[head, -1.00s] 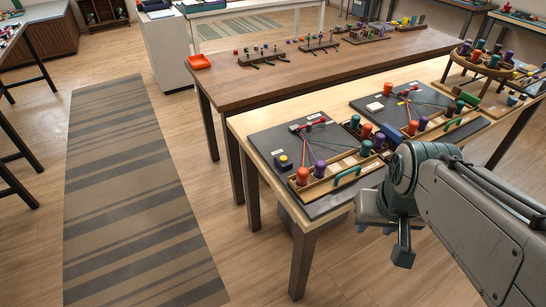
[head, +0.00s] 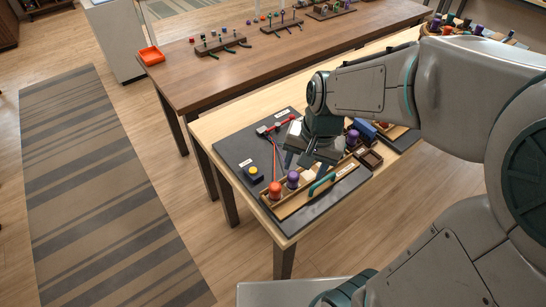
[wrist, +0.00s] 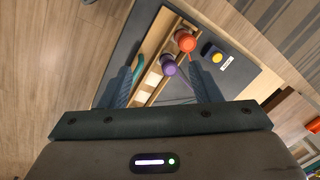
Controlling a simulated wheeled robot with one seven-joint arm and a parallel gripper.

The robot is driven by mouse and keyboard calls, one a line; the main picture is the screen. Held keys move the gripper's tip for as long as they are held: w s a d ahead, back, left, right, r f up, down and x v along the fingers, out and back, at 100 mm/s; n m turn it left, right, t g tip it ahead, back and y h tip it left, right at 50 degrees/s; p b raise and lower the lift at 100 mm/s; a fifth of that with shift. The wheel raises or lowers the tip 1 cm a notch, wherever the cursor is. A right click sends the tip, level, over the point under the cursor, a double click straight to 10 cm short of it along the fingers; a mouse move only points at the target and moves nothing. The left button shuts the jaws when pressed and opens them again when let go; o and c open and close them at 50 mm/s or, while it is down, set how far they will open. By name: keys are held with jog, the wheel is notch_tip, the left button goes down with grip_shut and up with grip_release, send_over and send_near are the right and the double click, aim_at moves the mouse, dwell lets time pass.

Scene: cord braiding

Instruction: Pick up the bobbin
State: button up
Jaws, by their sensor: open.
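An orange bobbin (head: 275,190) and a purple bobbin (head: 293,180) stand at the near end of a wooden rack (head: 302,193) on a dark mat (head: 232,151). Another purple bobbin (head: 352,137) stands farther along, beyond my gripper. My gripper (head: 308,160) hangs over the rack, pointing down, open and empty. In the wrist view, the purple bobbin (wrist: 168,66) shows between the spread fingers of my gripper (wrist: 163,78), and the orange bobbin (wrist: 185,40) lies farther up. My gripper touches neither. The gripper and arm hide part of the rack and mat.
A dark block with a yellow button (head: 253,173) lies left of the rack. A teal handle (head: 321,184) runs along the rack's right side. A red piece (head: 276,126) with cords sits at the mat's back. A blue block (head: 365,130) is behind my gripper.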

jog(key=w+a+f+m+h+p, duration=0.1)
jog(key=w+a+m+p, duration=0.25)
jog(key=w+a, duration=0.2)
send_over(275, 186)
jog(key=shift+m+g, duration=0.25)
jog(key=shift+g, duration=0.15)
notch_tip(275, 186, down, 9)
jog(key=shift+a+f, duration=0.1)
jog(key=shift+a, duration=0.05)
jog(key=shift+f+b, duration=0.35)
jog(key=shift+f, duration=2.35)
jog(key=c, duration=1.1)
